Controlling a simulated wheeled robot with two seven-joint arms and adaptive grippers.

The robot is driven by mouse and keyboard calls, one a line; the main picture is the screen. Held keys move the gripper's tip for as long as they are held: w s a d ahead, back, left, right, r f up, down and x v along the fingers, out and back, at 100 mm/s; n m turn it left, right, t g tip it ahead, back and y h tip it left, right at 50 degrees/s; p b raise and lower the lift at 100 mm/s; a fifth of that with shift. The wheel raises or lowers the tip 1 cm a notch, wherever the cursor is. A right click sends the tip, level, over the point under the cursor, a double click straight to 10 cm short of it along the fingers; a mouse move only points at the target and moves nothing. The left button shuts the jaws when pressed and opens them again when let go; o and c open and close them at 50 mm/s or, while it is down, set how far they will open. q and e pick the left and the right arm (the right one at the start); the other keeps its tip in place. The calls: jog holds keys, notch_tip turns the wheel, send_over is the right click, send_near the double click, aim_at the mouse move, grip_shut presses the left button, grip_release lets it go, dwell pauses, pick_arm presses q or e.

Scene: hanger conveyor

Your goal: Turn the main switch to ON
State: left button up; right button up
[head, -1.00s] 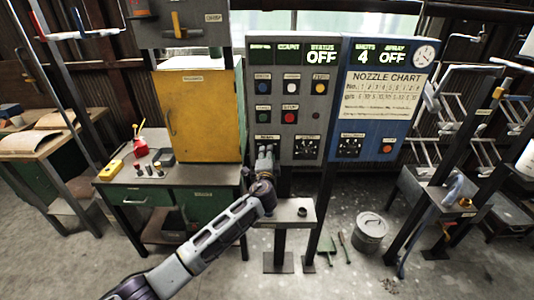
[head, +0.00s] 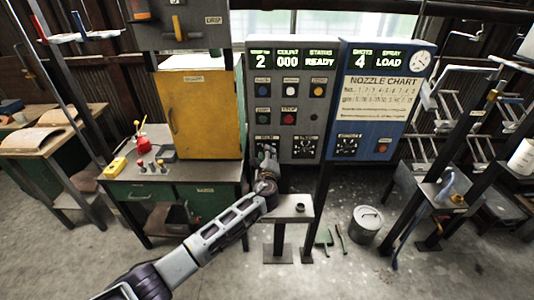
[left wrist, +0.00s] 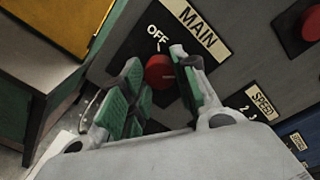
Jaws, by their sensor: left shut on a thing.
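The main switch (left wrist: 159,70) is a red round knob on a dark plate, under the MAIN label (left wrist: 200,27) in the left wrist view. The OFF mark (left wrist: 157,35) shows just above the knob; an ON mark is hidden. My left gripper (left wrist: 165,82) is shut on the knob, its green-padded fingers on either side. In the head view my left gripper (head: 267,156) is at the lower left of the grey control panel (head: 303,146) and hides the knob. The panel display (head: 290,59) is lit and reads READY under STATUS. My right gripper is not in view.
The blue panel (head: 367,148) on the right shows 4 and LOAD. A yellow cabinet (head: 200,115) stands close on the left. A small stand (head: 290,212) is below my gripper; a metal bucket (head: 366,224) is on the floor to the right.

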pick_arm(q)
jog(key=shift+f+m, duration=0.1)
jog(key=shift+m, duration=0.2)
jog(key=o, duration=1)
jog(key=shift+o, duration=0.2)
jog(key=shift+s, duration=0.1)
jog(key=shift+s, duration=0.1)
jog(key=s, duration=1.1)
jog(key=shift+s+r, duration=0.3)
jog(key=shift+r, duration=0.1)
